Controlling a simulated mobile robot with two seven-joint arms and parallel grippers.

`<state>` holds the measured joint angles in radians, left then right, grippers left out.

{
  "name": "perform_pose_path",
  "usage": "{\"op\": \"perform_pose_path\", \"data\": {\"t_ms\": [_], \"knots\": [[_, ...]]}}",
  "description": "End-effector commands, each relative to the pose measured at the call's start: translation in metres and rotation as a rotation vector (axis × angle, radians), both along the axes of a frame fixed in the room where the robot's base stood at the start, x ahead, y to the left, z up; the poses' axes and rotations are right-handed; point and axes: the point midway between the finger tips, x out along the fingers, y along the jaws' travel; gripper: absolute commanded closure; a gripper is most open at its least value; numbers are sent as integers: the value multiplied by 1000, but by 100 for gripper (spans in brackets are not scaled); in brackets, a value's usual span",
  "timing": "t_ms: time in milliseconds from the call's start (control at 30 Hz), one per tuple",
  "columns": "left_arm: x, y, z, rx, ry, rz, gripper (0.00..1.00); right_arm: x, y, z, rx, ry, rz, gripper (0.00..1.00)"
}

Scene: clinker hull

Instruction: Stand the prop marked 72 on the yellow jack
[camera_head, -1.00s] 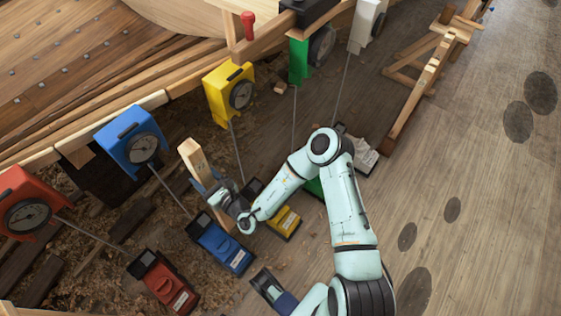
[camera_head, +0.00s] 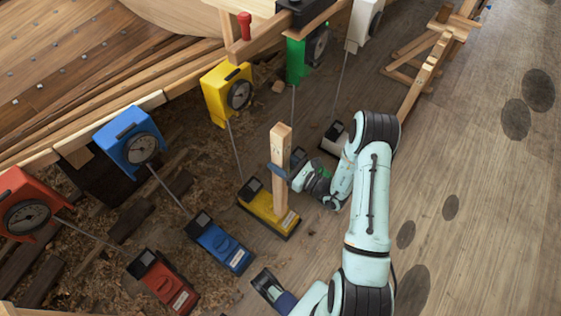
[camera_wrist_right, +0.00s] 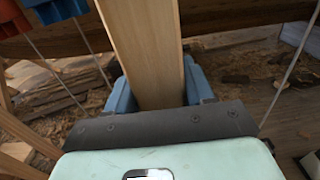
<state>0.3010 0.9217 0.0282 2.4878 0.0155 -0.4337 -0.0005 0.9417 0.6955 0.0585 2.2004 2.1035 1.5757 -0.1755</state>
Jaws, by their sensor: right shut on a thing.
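My right gripper (camera_head: 283,172) is shut on a pale wooden prop (camera_head: 280,150), held near upright. In the right wrist view the prop (camera_wrist_right: 150,45) runs between the blue fingers (camera_wrist_right: 157,95). No number is readable on it. The yellow jack (camera_head: 258,207) lies on the floor, with a dark block at its far left end. The prop's lower end is in front of the yellow jack's body in the head view; I cannot tell whether it touches.
A blue jack (camera_head: 226,250) and a red jack (camera_head: 170,287) lie to the left; a white one (camera_head: 335,137) is behind my arm. Yellow (camera_head: 217,95), blue (camera_head: 117,132) and red (camera_head: 25,187) gauge boxes hang along the hull, with thin rods reaching down. A wooden trestle (camera_head: 428,70) stands right.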

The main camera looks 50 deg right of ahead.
Motion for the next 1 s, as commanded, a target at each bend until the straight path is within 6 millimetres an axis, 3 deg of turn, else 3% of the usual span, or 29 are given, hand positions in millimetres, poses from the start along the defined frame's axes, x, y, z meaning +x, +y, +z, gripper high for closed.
{"op": "perform_pose_path", "data": {"t_ms": [1000], "knots": [[13, 5, -15, 15, -38, 14, 57, 65, 6, -1, -2, -6, 2, 100]]}}
